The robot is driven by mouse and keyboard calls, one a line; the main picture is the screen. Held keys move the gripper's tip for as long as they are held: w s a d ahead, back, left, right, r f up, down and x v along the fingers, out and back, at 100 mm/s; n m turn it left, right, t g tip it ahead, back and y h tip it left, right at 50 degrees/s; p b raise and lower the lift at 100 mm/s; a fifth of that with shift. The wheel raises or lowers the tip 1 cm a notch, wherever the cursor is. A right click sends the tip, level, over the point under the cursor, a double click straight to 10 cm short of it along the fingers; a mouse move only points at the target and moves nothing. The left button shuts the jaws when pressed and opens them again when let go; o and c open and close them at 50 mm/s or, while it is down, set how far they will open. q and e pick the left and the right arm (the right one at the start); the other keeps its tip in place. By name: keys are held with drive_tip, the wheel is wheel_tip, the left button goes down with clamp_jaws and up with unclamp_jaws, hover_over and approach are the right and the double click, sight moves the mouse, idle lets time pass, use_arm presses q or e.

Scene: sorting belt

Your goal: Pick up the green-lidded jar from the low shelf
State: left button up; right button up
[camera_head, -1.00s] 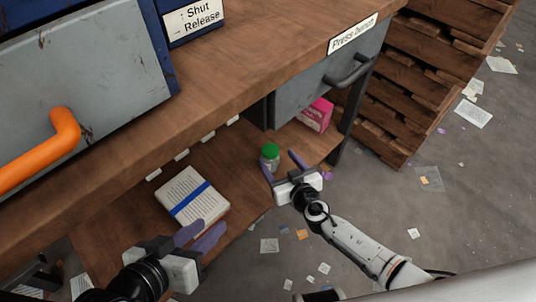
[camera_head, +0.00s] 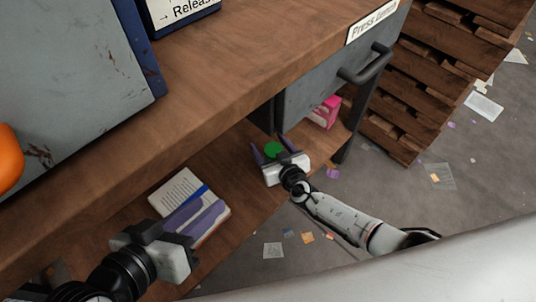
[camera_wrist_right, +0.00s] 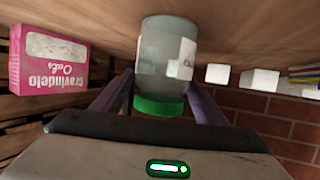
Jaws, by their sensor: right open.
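The green-lidded jar (camera_head: 273,149) stands on the low shelf (camera_head: 232,165) under the bench. In the right wrist view the jar (camera_wrist_right: 167,65) appears upside down, with a clear greyish body, a pale label and a green lid. My right gripper (camera_head: 269,146) is open, with one purple finger on each side of the jar. In the wrist view a finger shows on either side of it; whether they touch it I cannot tell. My left gripper (camera_head: 197,215) is open and empty, in front of the book on the shelf.
A white book with a blue band (camera_head: 174,189) lies on the shelf at left. A pink box (camera_head: 326,112) stands to the right of the jar, also seen in the wrist view (camera_wrist_right: 48,60). The bench top and grey drawer (camera_head: 325,80) overhang the shelf. Wooden pallets (camera_head: 425,85) stand at right.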

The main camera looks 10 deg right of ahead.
drive_tip(key=shift+w+f, duration=0.1)
drive_tip(key=shift+w, duration=0.2)
drive_tip(key=shift+s, duration=0.15)
drive_tip(key=c, duration=1.2)
